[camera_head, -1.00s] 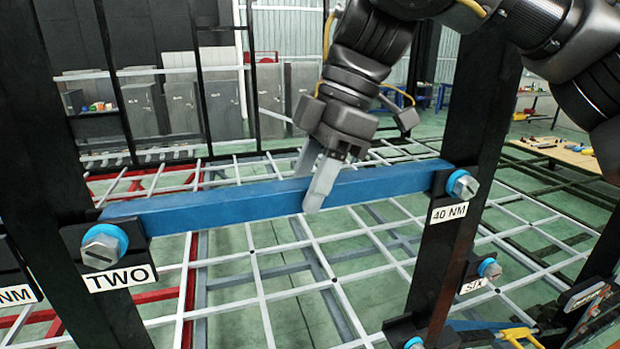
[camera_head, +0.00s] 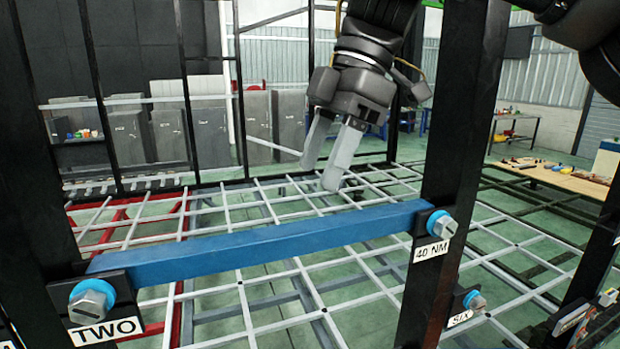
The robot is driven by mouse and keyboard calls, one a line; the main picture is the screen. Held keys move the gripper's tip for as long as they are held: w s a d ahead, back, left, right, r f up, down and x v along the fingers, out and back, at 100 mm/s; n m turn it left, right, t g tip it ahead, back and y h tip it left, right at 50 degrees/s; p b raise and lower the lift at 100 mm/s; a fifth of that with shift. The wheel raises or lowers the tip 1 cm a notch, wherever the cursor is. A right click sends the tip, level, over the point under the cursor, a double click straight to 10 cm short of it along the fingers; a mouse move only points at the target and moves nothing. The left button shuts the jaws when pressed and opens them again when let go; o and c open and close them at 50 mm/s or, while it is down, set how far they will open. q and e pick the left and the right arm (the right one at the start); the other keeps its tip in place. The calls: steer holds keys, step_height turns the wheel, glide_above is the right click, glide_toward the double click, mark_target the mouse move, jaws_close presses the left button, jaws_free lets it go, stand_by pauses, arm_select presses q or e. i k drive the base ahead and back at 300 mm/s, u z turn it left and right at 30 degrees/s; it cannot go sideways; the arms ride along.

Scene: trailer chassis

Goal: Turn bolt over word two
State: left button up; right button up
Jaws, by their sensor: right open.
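The bolt over the word TWO (camera_head: 91,298) is a grey hex head with a slot, on a blue washer, at the lower left. The label TWO (camera_head: 104,331) sits just below it on a black bracket. A blue bar (camera_head: 262,243) runs from this bracket to the right post. My right gripper (camera_head: 327,169) is open and empty, its two pale fingers pointing down above and behind the bar. It is well to the right of and above the bolt. My left gripper is not in view.
A bolt (camera_head: 441,224) over the label 40 NM and a bolt (camera_head: 474,300) by the label SIX are on the black right post (camera_head: 452,130). A white grid frame (camera_head: 240,285) spreads behind the bar. A wooden table (camera_head: 560,180) stands at the right.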

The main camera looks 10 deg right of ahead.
mark_target(90, 300)
steer(key=k, duration=1)
